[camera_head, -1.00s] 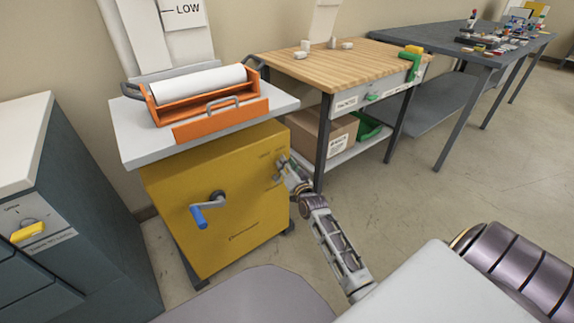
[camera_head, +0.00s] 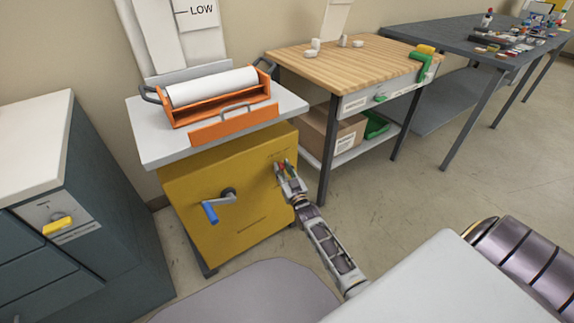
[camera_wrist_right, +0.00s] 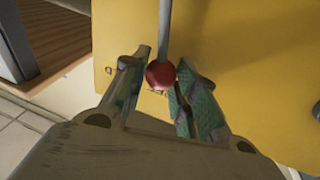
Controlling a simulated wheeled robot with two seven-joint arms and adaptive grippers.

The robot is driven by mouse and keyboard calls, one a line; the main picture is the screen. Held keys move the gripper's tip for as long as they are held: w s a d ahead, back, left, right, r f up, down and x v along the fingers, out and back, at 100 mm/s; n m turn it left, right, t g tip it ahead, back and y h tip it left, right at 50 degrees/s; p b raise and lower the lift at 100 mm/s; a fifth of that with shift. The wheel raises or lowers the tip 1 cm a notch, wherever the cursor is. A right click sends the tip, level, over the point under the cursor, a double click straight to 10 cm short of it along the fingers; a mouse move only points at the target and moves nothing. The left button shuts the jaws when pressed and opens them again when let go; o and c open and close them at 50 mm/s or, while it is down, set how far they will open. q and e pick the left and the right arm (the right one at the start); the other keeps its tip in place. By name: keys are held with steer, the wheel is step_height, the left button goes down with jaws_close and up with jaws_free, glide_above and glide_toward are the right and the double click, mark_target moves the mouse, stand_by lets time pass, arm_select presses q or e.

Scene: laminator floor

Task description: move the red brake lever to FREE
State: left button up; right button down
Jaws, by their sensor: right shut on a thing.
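The brake lever is a grey rod with a red ball knob (camera_wrist_right: 160,75) in front of the yellow cabinet face (camera_wrist_right: 240,60). In the right wrist view the knob sits between the two finger pads, and the rod runs up from it. My right gripper (camera_wrist_right: 160,88) is shut on the knob. In the head view my right gripper (camera_head: 285,170) is at the upper right of the yellow cabinet (camera_head: 235,225), and its fingers largely hide the lever. Small markings above it are too small to read. My left gripper is not in view.
A blue-handled crank (camera_head: 212,210) sticks out of the cabinet left of my right gripper. An orange roller unit (camera_head: 232,123) sits on top. A wooden bench (camera_head: 350,62) stands to the right, a dark drawer cabinet (camera_head: 95,250) to the left. The floor at right is open.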

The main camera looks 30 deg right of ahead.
steer(key=shift+a+f+n+t, duration=0.2)
steer(key=shift+a+n, duration=0.2)
steer(key=shift+n, duration=0.25)
steer(key=shift+a+f+n+t, duration=0.15)
steer(key=shift+a+n, duration=0.25)
steer(key=shift+n, duration=0.25)
steer(key=shift+y, duration=0.3)
steer(key=c, duration=1.1)
jaws_free()
steer(key=shift+s, duration=0.2)
steer(key=v, duration=1.1)
steer(key=shift+s, duration=0.35)
steer(key=shift+a+f, duration=0.1)
steer(key=shift+a, duration=0.05)
